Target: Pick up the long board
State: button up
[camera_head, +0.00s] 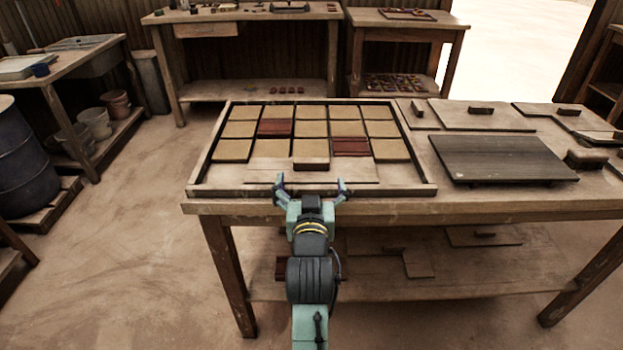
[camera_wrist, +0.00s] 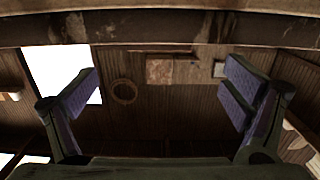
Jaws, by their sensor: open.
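The long board (camera_head: 265,172) is a pale, thin wooden strip with a raised block handle (camera_head: 311,164) at its middle. In the head view it lies across the front of the framed tray (camera_head: 196,180), below the rows of tiles. My gripper (camera_head: 311,183) is open, with its two fingers spread left and right at the tray's front edge, in line with the handle. I cannot tell how high it is relative to the board. The wrist view shows the open fingers (camera_wrist: 160,95) with nothing between them; the board cannot be made out there.
The tray holds tan tiles (camera_head: 282,113) and two dark red ones (camera_head: 275,128). To its right on the table (camera_head: 420,207) lie a dark ribbed plate (camera_head: 500,158) and several other handled boards (camera_head: 455,118). A lower shelf (camera_head: 370,280) holds more boards. Open floor (camera_head: 130,240) lies left.

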aim_at(311, 160)
jog(key=w+b, duration=0.1)
jog(key=b, duration=0.2)
jog(key=shift+w+f, duration=0.1)
jog(key=shift+f, duration=0.05)
jog(key=shift+w+r+p, duration=0.25)
jog(key=shift+w+p, duration=0.25)
jog(key=shift+w, duration=0.25)
jog(key=w, duration=0.2)
jog(key=w+p, duration=0.1)
jog(key=w, duration=0.3)
jog(key=shift+w+f+p, duration=0.2)
jog(key=shift+f+p, duration=0.1)
jog(key=shift+p, duration=0.1)
jog(key=shift+c, duration=0.6)
jog(key=c, duration=1.8)
